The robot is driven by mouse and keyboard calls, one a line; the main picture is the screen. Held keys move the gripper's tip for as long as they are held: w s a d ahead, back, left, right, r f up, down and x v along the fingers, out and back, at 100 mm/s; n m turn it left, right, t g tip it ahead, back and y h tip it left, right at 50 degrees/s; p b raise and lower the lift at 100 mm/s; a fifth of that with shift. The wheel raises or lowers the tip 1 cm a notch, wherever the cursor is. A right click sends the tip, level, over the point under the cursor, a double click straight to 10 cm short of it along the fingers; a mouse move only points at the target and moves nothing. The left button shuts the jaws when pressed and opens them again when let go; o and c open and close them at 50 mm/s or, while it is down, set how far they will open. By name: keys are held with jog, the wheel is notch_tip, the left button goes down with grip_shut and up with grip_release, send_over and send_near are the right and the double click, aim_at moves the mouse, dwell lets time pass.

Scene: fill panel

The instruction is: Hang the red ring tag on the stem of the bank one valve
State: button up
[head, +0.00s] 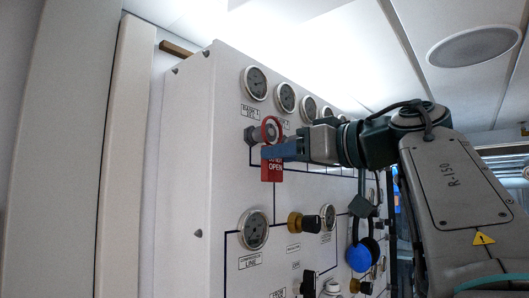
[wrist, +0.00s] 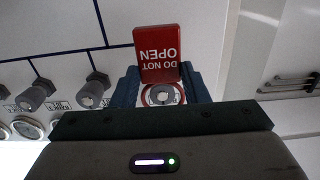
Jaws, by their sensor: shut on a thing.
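The red ring tag (head: 272,171) hangs plate-down at the panel's upper left in the head view, its plate reading DO NOT OPEN. My gripper (head: 268,152) is shut on it near where ring and plate meet. The ring appears around the outer end of the grey bank one valve stem (head: 263,134), under the BANK 1 label. In the wrist view, which is upside down, the tag plate (wrist: 158,52) stands above the blue fingers (wrist: 162,90), and the round stem end (wrist: 161,96) shows inside the ring. How deep the ring sits on the stem is unclear.
The white panel (head: 190,190) carries a row of gauges (head: 255,82) above and a compressor gauge (head: 253,230) below. More grey valves (wrist: 97,86) stand beside the bank one valve. A brass-and-black knob (head: 303,222) and a blue round part (head: 359,257) stick out lower down.

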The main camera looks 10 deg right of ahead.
jog(key=shift+x, duration=1.55)
jog(key=shift+w+a+f, duration=0.35)
jog(key=shift+w, duration=0.1)
jog(key=o, duration=1.1)
jog(key=shift+s+d, duration=0.1)
jog(key=b+v, duration=0.2)
jog(key=v, duration=1.1)
jog(key=shift+s+d, duration=0.2)
jog(key=shift+s, duration=0.05)
